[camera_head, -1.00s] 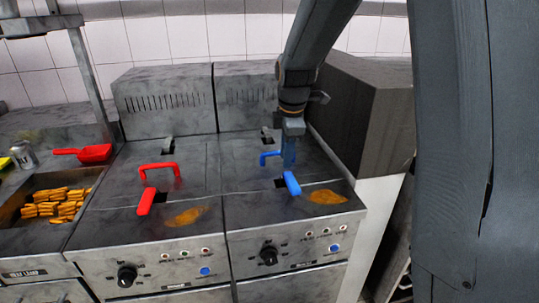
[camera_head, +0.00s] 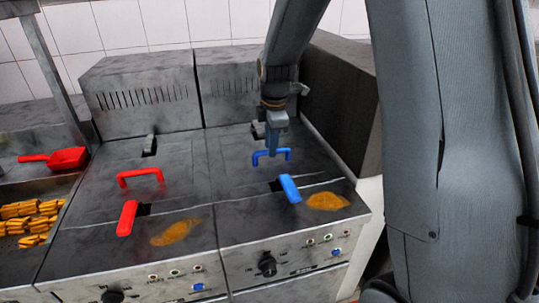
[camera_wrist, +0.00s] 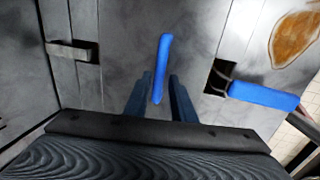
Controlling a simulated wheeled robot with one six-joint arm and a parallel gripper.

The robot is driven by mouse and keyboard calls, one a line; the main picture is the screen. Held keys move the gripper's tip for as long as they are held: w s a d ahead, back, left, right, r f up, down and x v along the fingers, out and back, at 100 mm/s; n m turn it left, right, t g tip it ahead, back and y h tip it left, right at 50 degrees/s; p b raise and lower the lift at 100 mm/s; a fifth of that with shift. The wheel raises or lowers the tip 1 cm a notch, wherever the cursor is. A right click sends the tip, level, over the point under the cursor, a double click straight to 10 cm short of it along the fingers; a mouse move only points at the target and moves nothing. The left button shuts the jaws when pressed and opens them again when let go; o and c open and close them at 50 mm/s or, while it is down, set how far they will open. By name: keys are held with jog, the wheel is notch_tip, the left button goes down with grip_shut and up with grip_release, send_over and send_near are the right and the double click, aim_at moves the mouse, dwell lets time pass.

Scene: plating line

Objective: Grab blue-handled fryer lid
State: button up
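The fryer lid (camera_head: 232,165) is a dark grey metal plate closed on the right fryer, with a blue bar handle (camera_head: 271,153) standing up from it. My gripper (camera_head: 275,143) points down right at this handle. In the wrist view, the blue handle (camera_wrist: 162,62) lies lengthwise with its near end between my two blue-grey fingers (camera_wrist: 159,98). The fingers are apart, with a gap on both sides of the handle. I cannot tell how far they reach down around it.
A blue basket handle (camera_head: 290,188) sticks out in front of the lid, beside an orange stain. The left fryer has a red lid handle (camera_head: 140,176) and a red basket handle (camera_head: 127,218). A red scoop (camera_head: 58,157) lies near fried food at left. A dark block (camera_head: 340,105) stands at right.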

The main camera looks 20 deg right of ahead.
jog(key=shift+w+f+p, duration=0.25)
jog(key=shift+f+p, duration=0.05)
jog(key=shift+f, duration=0.65)
jog(key=shift+w+f+p, duration=0.2)
jog(key=shift+f+p, duration=0.05)
jog(key=shift+f, duration=0.7)
grip_shut()
jog(key=shift+r, duration=0.1)
